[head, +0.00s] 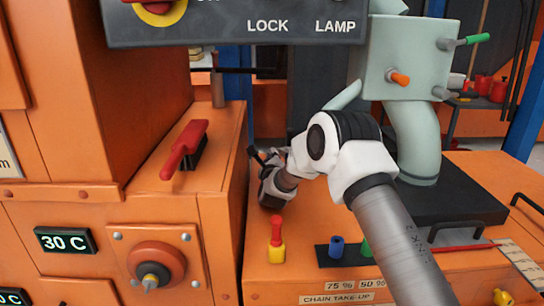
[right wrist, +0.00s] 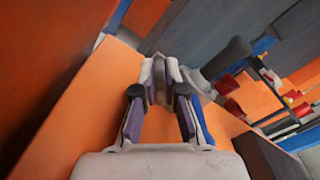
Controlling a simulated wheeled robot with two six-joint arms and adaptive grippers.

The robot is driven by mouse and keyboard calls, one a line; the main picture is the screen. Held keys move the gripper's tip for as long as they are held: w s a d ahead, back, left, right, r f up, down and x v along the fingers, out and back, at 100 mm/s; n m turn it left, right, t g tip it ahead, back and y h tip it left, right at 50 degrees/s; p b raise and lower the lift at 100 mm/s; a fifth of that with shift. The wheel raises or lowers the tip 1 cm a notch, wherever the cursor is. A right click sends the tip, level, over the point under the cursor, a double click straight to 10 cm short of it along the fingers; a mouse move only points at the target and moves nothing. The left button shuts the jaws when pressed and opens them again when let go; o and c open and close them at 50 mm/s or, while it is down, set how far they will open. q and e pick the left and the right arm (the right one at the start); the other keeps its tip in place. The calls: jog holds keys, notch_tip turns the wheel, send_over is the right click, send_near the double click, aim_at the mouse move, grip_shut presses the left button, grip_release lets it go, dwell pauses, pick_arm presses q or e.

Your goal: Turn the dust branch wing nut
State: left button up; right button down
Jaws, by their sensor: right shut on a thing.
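My right gripper (head: 262,165) reaches in beside the orange cabinet's side wall, low over the orange deck. In the right wrist view its two fingers (right wrist: 160,78) are closed around a narrow grey piece (right wrist: 160,88), which looks like the wing nut. The fingertips cover much of it, so its wings and angle are hard to tell. In the head view my gripper and arm hide the nut. A pale green branch pipe (head: 345,95) slopes down from the pale green box (head: 410,60) behind my wrist. My left gripper is not in view.
A red lever (head: 185,150) stands on the orange cabinet (head: 60,120) at left. A red-and-yellow peg (head: 277,240) and a blue knob (head: 337,247) stand on the deck in front of my gripper. A dark panel (head: 240,25) hangs above. A black base (head: 440,205) lies right.

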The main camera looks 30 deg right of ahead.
jog(key=c, duration=1.3)
grip_release()
jog(key=v, duration=0.7)
jog(key=shift+s+a, duration=0.1)
jog(key=shift+s, duration=0.15)
